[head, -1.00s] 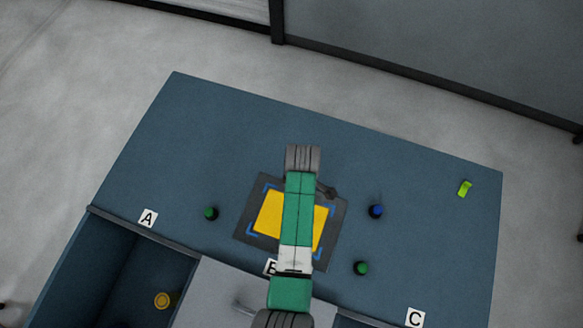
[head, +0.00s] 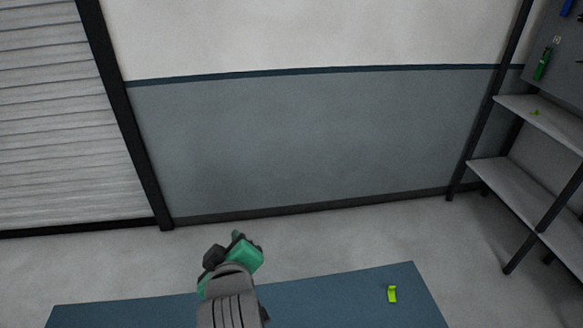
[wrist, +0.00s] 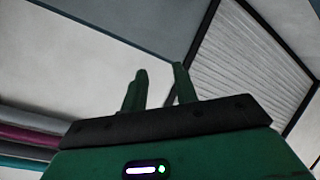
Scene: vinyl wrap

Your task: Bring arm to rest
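My gripper (head: 237,240) is raised above the blue table in the head view, seen from behind, with the arm rising from the bottom edge. In the wrist view my gripper (wrist: 160,70) shows two green fingers with a gap between them and nothing held there. The fingers point up toward the wall and ceiling area, away from the table. The gripper touches nothing in view.
The far part of the blue table (head: 330,295) is in view, with a yellow-green item (head: 392,294) on its right. Shelves (head: 540,120) stand at the right. Coloured rolls (wrist: 30,138) show at left in the wrist view. Space around the gripper is clear.

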